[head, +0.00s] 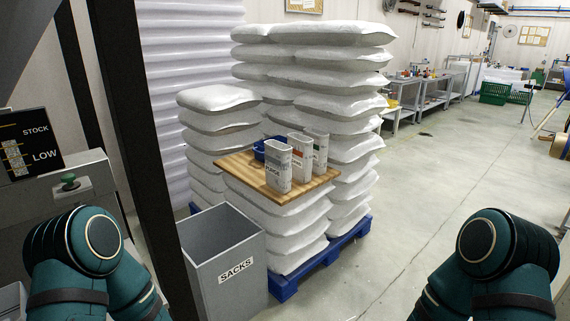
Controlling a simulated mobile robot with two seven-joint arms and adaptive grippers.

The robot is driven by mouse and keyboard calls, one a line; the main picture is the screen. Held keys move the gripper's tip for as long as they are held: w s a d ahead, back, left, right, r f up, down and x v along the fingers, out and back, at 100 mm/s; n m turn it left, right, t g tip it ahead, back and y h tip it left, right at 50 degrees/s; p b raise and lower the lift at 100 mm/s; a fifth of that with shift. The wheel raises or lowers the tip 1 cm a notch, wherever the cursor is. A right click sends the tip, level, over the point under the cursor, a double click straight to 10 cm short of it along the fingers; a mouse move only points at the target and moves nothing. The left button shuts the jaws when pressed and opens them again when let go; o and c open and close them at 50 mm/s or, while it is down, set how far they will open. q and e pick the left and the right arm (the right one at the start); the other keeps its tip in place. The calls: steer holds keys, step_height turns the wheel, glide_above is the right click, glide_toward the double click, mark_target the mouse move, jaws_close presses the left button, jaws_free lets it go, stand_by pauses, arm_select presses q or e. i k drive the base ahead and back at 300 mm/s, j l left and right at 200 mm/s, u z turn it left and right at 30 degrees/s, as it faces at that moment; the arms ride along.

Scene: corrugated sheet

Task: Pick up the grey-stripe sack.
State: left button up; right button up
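The grey-stripe sack (278,168) is a small upright white pack with a grey band and dark lettering. It stands at the front of a wooden board (235,165) on a low stack of white sacks. A similar pack with red marking (300,150) stands close behind it to the right. A pack with green marking (319,150) stands further right. From here I cannot tell whether they touch. Only the bent teal links of my two arms show, at the lower left and lower right. Neither gripper is in view.
A blue object (259,150) sits on the board, left of the packs. Tall white sack stacks (330,85) rise behind, on a blue pallet (345,241). A grey bin labelled SACKS (218,235) stands in front, beside a dark post (143,140). The floor at right is clear.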

mark_target(278, 155)
steer(key=i+l, duration=0.2)
steer(key=i, duration=0.2)
steer(key=i+l+z, duration=0.1)
steer(key=i, duration=0.35)
steer(key=i+l, duration=0.2)
steer(key=i, duration=0.2)
steer(key=l+z, duration=0.05)
